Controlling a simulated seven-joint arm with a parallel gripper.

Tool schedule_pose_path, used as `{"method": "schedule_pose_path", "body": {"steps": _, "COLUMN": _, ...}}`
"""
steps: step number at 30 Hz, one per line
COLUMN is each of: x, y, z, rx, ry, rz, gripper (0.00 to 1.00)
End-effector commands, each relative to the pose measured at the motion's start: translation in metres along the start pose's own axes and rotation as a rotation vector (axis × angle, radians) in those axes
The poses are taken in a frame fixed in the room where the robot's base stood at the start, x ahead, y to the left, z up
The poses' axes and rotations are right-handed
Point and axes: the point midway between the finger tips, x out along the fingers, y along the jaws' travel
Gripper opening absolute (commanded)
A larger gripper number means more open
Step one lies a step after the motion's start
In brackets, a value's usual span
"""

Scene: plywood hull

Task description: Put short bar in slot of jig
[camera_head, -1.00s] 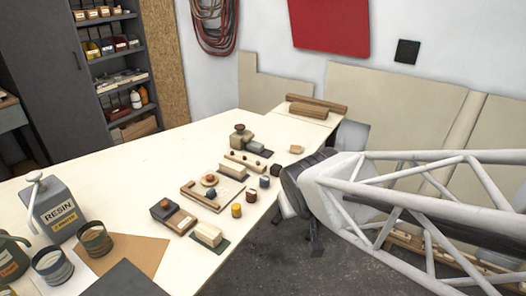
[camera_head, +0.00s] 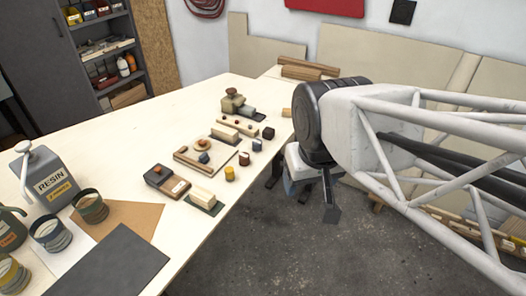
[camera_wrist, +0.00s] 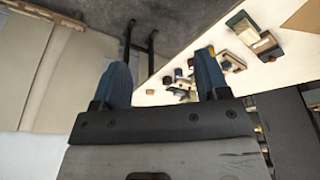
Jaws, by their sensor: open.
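My gripper (camera_wrist: 163,65) is open and empty, its two blue fingers apart in the wrist view. In the head view it shows small and partly hidden (camera_head: 297,186), off the bench's right edge, beside the parts. A cream bar (camera_head: 202,196) lies on a dark green pad at the bench's near edge. Another pale bar (camera_head: 224,134) lies farther back, by a strip with red knobs. An L-shaped wooden fixture (camera_head: 192,168) sits on a pale board, and a dark block with a wooden, labelled end (camera_head: 166,180) is nearer. I cannot tell which is the jig or the short bar.
Small coloured cylinders, including a yellow one (camera_head: 229,173), stand along the bench edge. A grey knobbed device (camera_head: 235,104) is behind. A resin can (camera_head: 47,184) and several tins stand at the left. The bench (camera_head: 130,135) is clear at its middle left.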

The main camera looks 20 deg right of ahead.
Motion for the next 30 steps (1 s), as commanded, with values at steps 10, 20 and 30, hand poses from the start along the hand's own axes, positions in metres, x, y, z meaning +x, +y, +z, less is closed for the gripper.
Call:
{"method": "schedule_pose_path", "body": {"steps": 10, "x": 0.003, "y": -0.005, "z": -0.008, "rx": -0.027, "ry": -0.008, "rz": -0.003, "gripper": 0.68}}
{"method": "schedule_pose_path", "body": {"steps": 20, "x": 0.027, "y": -0.04, "z": -0.055, "rx": -0.207, "ry": -0.062, "rz": -0.026, "gripper": 0.68}}
{"method": "schedule_pose_path", "body": {"steps": 30, "x": 0.075, "y": -0.108, "z": -0.112, "rx": -0.467, "ry": -0.133, "rz": -0.058, "gripper": 0.68}}
